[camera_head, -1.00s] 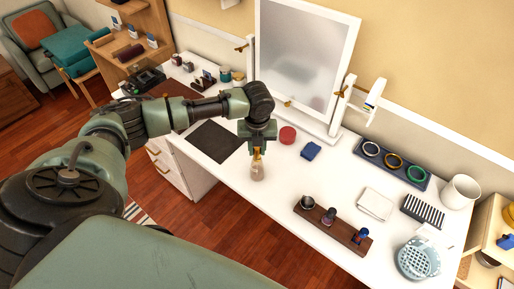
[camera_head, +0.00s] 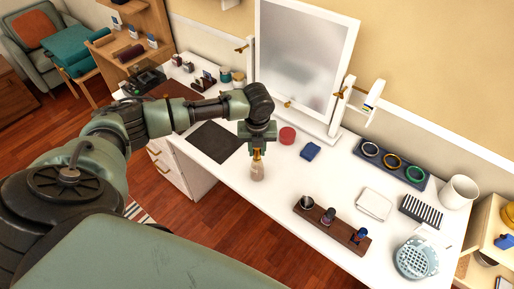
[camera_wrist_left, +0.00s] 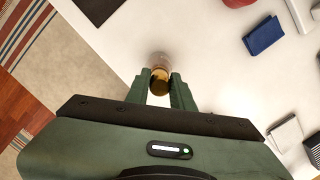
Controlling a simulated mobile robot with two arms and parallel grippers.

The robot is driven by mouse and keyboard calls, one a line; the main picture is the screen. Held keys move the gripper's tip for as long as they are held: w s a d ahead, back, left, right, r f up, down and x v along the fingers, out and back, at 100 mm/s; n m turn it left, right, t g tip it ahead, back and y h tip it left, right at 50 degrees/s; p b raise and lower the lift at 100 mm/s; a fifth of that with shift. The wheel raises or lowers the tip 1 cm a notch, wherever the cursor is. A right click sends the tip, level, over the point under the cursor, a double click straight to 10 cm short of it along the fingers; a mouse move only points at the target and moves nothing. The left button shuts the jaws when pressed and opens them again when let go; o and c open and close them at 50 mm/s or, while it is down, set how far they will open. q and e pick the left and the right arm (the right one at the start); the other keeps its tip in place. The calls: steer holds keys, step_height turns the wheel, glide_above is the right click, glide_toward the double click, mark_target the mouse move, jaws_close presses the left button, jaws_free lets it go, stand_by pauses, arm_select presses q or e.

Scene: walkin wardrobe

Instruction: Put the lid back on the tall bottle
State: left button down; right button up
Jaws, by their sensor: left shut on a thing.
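The tall bottle (camera_head: 257,172), pale and translucent, stands upright near the front edge of the white dressing table. A gold lid (camera_head: 257,154) shows right above it, in line with its neck. My left gripper (camera_head: 257,148) comes down from above and is shut on the gold lid. In the left wrist view the lid (camera_wrist_left: 159,82) is between the two fingertips, with the bottle (camera_wrist_left: 161,60) just beyond it. I cannot tell whether the lid is fully seated on the neck. My right gripper is not in view.
On the table (camera_head: 260,222) a wooden holder (camera_head: 332,229) with small bottles stands to the right. A red round box (camera_head: 287,135), a blue box (camera_head: 310,151) and the mirror (camera_head: 305,60) are behind. A dark mat (camera_head: 215,141) lies left. The front edge is close to the bottle.

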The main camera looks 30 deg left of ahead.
arm_select(q)
steer(key=shift+p, duration=0.35)
steer(key=shift+f, duration=0.1)
stand_by(1.2)
steer(key=shift+p, duration=0.6)
stand_by(0.5)
steer(key=c, duration=0.7)
jaws_free()
steer(key=shift+o, duration=0.2)
steer(key=shift+r+p, duration=3.5)
steer(key=shift+p, duration=0.05)
